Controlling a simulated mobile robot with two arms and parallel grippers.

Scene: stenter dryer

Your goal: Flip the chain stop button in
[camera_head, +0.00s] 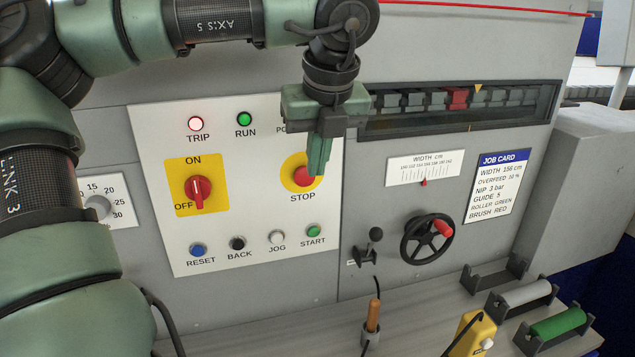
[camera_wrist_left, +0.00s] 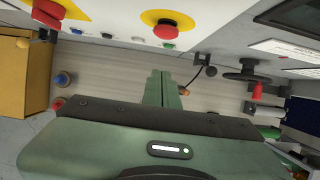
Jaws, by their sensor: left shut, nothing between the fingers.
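The red STOP button (camera_head: 305,177) sits on a round yellow plate on the white control panel (camera_head: 254,250). My left gripper (camera_head: 319,162) is shut and empty, its fingers pointing down, and overlaps the right edge of the button in the head view. Whether it touches the button cannot be told there. In the left wrist view, the red button (camera_wrist_left: 166,32) shows above my shut left fingers (camera_wrist_left: 163,88), with a gap between them in the picture. My right gripper is not in view.
A red ON/OFF switch (camera_head: 197,190) is left of the button. The TRIP lamp (camera_head: 195,124) glows. Below are the blue RESET (camera_head: 197,250), black BACK (camera_head: 237,243), white JOG (camera_head: 277,237) and green START (camera_head: 313,230) buttons. A handwheel (camera_head: 412,250) and lever (camera_head: 375,234) stand right.

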